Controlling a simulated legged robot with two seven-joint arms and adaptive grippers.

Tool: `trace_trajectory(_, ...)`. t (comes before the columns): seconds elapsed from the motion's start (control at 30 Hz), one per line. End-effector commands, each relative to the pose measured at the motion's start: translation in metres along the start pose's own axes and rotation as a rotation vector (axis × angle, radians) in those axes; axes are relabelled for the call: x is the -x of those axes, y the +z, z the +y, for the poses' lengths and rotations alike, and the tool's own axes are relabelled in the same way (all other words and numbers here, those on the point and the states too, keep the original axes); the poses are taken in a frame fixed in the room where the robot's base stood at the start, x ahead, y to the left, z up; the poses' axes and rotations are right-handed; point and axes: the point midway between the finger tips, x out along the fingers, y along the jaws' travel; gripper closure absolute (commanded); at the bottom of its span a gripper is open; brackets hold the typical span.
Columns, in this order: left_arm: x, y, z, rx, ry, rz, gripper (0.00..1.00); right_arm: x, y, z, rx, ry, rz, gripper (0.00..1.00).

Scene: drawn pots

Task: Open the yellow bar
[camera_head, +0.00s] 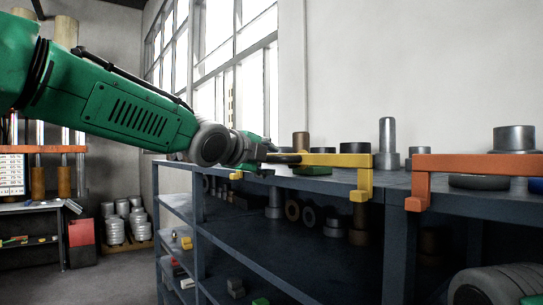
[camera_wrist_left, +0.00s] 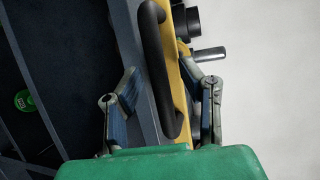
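The yellow bar (camera_head: 335,160) lies along the top front edge of the dark shelf unit, with a bracket hanging down at its right end. A black handle (camera_head: 285,158) is fixed at its left part. My left gripper (camera_head: 266,152) is at that handle, partly hidden by its own arm. In the left wrist view, the black handle (camera_wrist_left: 160,75) and the yellow bar (camera_wrist_left: 188,90) run between the two spread fingers of the left gripper (camera_wrist_left: 158,66). The left finger stands clear of the handle; the right finger is close to the bar, contact unclear. My right gripper is not in view.
An orange bar (camera_head: 475,162) sits on the same shelf unit (camera_head: 385,190) to the right. Metal cylinders (camera_head: 388,140) and dark discs stand on top behind the bars. Lower shelves hold several small parts. Free floor (camera_head: 115,280) lies to the left.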

Motion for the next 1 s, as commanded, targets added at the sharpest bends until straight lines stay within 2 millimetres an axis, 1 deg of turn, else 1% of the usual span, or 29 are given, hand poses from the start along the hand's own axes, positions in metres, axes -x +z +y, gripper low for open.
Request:
trace_trajectory(0.33,-0.0069,-0.0038,0.0,-0.002,0.002,0.0,0.66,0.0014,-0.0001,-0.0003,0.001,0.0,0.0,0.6)
trace_trajectory(0.37,-0.0069,-0.0038,0.0001,-0.002,0.002,0.0,0.73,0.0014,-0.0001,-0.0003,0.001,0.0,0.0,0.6)
trace_trajectory(0.4,-0.007,-0.0038,0.0001,-0.002,0.002,0.0,0.87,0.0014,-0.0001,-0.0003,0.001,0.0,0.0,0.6)
trace_trajectory(0.43,-0.0072,-0.004,0.0,-0.002,0.002,0.0,0.97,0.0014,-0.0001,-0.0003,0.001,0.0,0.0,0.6)
trace_trajectory(0.47,-0.0074,-0.0043,0.0001,-0.002,0.002,0.0,1.0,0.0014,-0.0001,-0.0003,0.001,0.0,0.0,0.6)
trace_trajectory(0.73,-0.0082,-0.0055,0.0019,-0.001,0.002,0.003,1.0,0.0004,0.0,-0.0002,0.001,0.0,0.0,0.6)
trace_trajectory(1.0,-0.0107,-0.0031,0.0049,0.011,-0.025,0.003,1.0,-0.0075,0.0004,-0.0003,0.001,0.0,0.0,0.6)
